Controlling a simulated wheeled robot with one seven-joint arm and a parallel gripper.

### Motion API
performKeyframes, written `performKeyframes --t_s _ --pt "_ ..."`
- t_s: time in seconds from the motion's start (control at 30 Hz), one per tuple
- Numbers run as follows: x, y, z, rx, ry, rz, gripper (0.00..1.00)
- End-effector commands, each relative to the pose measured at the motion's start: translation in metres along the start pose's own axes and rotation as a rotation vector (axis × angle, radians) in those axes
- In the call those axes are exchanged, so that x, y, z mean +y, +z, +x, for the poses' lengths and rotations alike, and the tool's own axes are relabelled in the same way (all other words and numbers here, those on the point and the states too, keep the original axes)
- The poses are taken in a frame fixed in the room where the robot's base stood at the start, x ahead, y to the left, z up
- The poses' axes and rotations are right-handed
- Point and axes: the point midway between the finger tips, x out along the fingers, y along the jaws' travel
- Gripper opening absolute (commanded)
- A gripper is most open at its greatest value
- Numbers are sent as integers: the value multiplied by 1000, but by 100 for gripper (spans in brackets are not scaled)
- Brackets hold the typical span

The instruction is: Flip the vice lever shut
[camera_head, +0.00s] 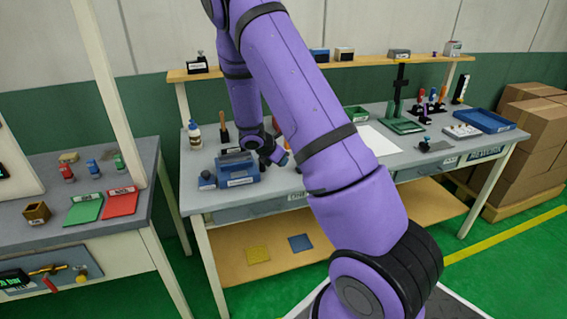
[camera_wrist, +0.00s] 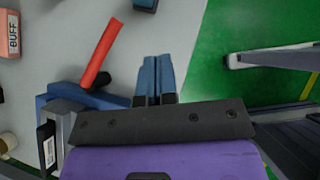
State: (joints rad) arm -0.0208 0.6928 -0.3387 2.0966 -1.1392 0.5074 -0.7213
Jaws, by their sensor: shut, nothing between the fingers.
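The blue vice (camera_head: 238,172) sits near the front left of the middle bench. Its blue body (camera_wrist: 95,101) fills the lower left of the wrist view, partly hidden by my gripper's mount. A red lever (camera_wrist: 101,52) rises in the wrist view from a dark pivot by the blue body, slanting up and right. My gripper (camera_head: 284,160) is just right of the vice in the head view, partly hidden behind my arm. In the wrist view my gripper (camera_wrist: 160,62) has its blue-grey fingers together and empty, right of the lever with a gap between.
A pink block marked BUFF (camera_wrist: 8,36) lies at the wrist view's left edge. The bench's front edge and green floor (camera_wrist: 215,55) lie right of my fingers in the wrist view. A white sheet (camera_head: 379,141) lies farther right.

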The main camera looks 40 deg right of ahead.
Motion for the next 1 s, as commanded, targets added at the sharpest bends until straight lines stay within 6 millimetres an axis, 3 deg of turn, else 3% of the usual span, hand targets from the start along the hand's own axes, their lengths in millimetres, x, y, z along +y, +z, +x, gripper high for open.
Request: performKeyframes --t_s 0.4,1.0 --pt "-27 10 -51 1 2 0 0" --pt "-33 11 -60 0 1 0 0"
